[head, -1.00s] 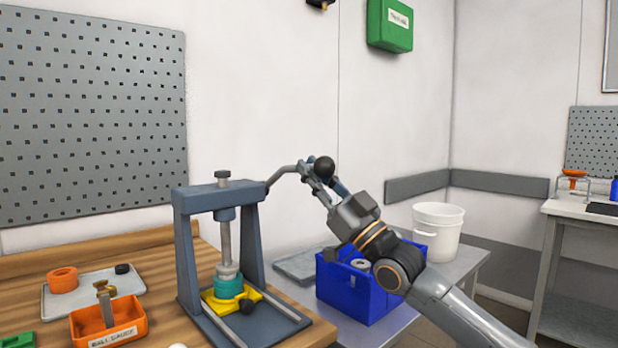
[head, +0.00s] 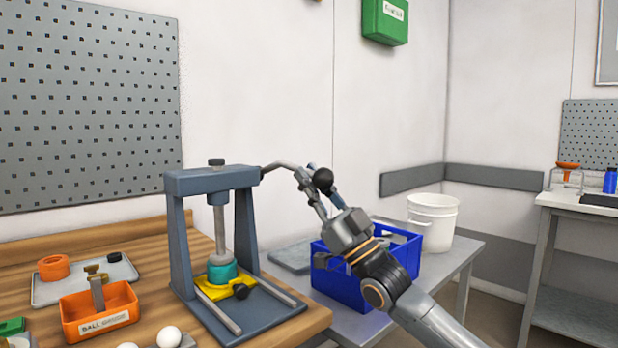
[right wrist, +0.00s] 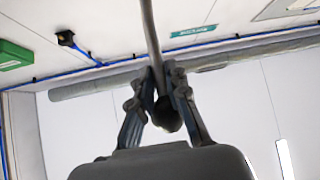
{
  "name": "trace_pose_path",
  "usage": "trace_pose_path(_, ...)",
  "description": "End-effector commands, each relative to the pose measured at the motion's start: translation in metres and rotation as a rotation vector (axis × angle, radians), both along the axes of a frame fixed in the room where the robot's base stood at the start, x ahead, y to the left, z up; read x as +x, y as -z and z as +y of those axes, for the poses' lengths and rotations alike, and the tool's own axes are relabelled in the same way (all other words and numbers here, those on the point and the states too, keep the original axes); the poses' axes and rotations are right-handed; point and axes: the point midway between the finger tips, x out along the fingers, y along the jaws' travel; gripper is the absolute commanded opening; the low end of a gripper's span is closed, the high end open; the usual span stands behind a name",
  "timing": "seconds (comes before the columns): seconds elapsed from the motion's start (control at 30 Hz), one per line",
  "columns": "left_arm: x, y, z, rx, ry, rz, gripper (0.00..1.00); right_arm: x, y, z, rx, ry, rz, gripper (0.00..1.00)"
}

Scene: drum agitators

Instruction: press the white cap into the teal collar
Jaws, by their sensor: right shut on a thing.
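The bench press (head: 180,220) stands on the wooden bench, with its ram (head: 220,222) down. Under the ram, the pale white cap (head: 221,260) sits on the teal collar (head: 222,273), which rests in a yellow holder (head: 238,288). How deep the cap sits in the collar is hard to tell. My right gripper (head: 309,182) is shut on the press lever (head: 281,165), close to its black ball knob (head: 323,180). In the right wrist view the lever (right wrist: 151,38) runs between the fingers (right wrist: 160,90). My left gripper is not in view.
An orange bin (head: 100,320) and a grey tray (head: 60,293) lie left of the press. White balls (head: 169,336) lie in front. A blue crate (head: 338,285) and white bucket (head: 433,222) stand on the grey table behind my right arm.

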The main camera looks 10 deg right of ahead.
Motion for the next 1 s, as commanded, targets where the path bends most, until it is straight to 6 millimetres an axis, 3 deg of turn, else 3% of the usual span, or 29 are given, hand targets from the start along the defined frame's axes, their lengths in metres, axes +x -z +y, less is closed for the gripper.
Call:
trace_pose_path(0.53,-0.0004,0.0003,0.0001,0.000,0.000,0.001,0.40,-0.0040,0.0020,0.0019,0.005,-0.012,-0.005,0.00)
trace_pose_path(0.57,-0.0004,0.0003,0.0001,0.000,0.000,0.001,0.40,-0.0040,0.0020,0.0019,0.005,-0.012,-0.005,0.17)
trace_pose_path(0.73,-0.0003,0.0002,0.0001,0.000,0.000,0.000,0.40,-0.0032,0.0015,0.0012,0.004,-0.009,-0.005,0.51)
trace_pose_path(1.0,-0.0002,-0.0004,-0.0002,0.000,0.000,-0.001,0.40,-0.0019,0.0020,0.0008,0.002,-0.006,-0.002,0.54)
